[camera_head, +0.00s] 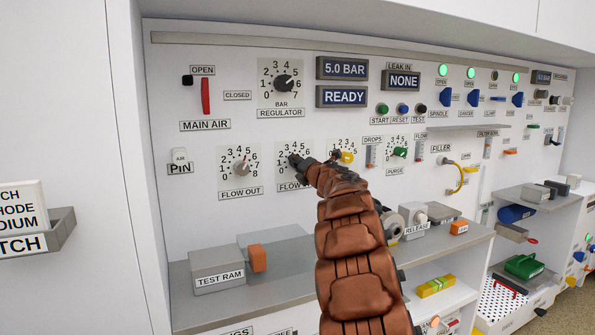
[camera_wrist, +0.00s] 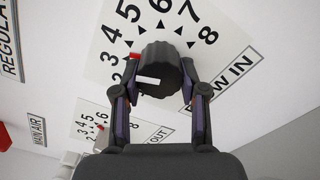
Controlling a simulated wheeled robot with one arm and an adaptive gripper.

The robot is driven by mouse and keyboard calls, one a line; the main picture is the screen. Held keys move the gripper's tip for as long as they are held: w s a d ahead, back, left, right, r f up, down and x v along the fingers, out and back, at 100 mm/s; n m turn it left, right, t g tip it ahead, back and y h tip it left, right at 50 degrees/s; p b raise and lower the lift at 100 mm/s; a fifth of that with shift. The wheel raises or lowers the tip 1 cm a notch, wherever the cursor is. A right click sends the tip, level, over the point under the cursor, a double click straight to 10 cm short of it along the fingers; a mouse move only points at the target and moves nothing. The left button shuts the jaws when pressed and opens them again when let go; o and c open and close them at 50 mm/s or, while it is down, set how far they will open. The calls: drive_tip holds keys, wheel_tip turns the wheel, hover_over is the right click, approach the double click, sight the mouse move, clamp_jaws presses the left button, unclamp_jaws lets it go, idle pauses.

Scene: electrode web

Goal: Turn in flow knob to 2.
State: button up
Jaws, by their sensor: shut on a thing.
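The black ribbed flow in knob (camera_wrist: 158,70) sits on a white dial plate (camera_wrist: 85,65) with printed numbers and a FLOW IN label. Its white pointer line faces left in the wrist view, roughly toward the 2. A small red mark lies at the knob's upper left edge, near the 3. My gripper (camera_wrist: 158,92) is shut on the knob, one finger on each side. In the head view my gripper (camera_head: 312,172) reaches the flow in knob (camera_head: 293,160) and hides part of its dial and label.
The flow out knob (camera_head: 242,167) is to the left and a yellow knob (camera_head: 346,157) close to the right. The bar regulator knob (camera_head: 283,81) is above. Below, a shelf holds the test ram (camera_head: 218,279) with an orange end.

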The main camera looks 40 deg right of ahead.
drive_tip(key=n, duration=0.1)
drive_tip(key=n+b, duration=0.1)
drive_tip(key=n, duration=0.1)
drive_tip(key=n+b, duration=0.1)
drive_tip(key=n, duration=0.1)
drive_tip(key=shift+d+f, duration=0.15)
drive_tip(key=shift+f, duration=0.15)
drive_tip(key=shift+r+n+b, duration=0.1)
drive_tip(key=shift+n+b, duration=0.65)
drive_tip(key=shift+n, duration=0.95)
drive_tip(key=o, duration=1.1)
drive_tip(key=shift+r, duration=0.1)
drive_tip(key=shift+o, duration=0.2)
drive_tip(key=shift+s, duration=0.1)
drive_tip(key=v, duration=1.2)
